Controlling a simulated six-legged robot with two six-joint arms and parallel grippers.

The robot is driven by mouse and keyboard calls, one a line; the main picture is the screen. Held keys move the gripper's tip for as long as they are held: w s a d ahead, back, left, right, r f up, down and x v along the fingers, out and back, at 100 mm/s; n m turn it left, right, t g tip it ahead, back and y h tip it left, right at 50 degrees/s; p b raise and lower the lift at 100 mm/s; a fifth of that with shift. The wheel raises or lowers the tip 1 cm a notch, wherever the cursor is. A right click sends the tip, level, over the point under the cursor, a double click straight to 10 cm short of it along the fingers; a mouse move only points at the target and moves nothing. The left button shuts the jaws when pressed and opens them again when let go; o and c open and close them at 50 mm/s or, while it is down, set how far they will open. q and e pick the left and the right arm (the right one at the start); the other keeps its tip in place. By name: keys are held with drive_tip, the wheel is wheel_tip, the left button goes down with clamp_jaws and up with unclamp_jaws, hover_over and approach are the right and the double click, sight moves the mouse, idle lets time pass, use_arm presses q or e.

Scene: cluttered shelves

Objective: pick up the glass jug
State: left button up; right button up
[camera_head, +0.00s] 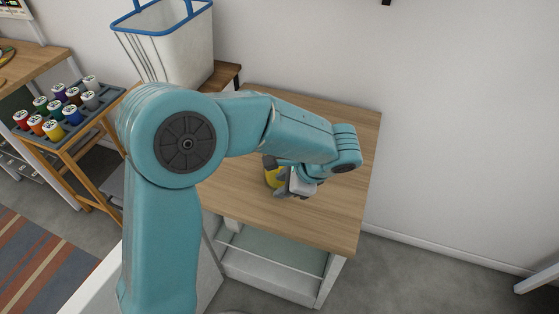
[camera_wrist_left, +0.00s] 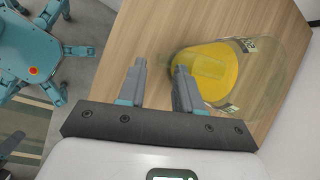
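The glass jug (camera_wrist_left: 222,76) is clear, with yellow contents. It stands on the wooden tabletop, right of centre in the wrist view. In the head view only a yellow part of the jug (camera_head: 270,172) shows, the rest hidden by my arm and gripper. My left gripper (camera_wrist_left: 158,80) is open, with bare tabletop showing between its fingers. Its right finger overlaps the jug's left edge in the wrist view; I cannot tell whether they touch. In the head view the left gripper (camera_head: 284,186) is beside the jug, partly hidden. My right gripper is not in view.
The wooden table (camera_head: 330,215) is otherwise largely clear, with a wall behind it. A white basket with a blue rim (camera_head: 185,45) stands at the back left. A striped rug (camera_head: 40,265) lies on the floor.

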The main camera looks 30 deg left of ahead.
use_arm(q)
drive_tip(key=x, duration=0.2)
drive_tip(key=shift+a+f, duration=0.2)
drive_tip(key=shift+f, duration=0.05)
clamp_jaws()
drive_tip(key=shift+r, duration=0.1)
idle(1.1)
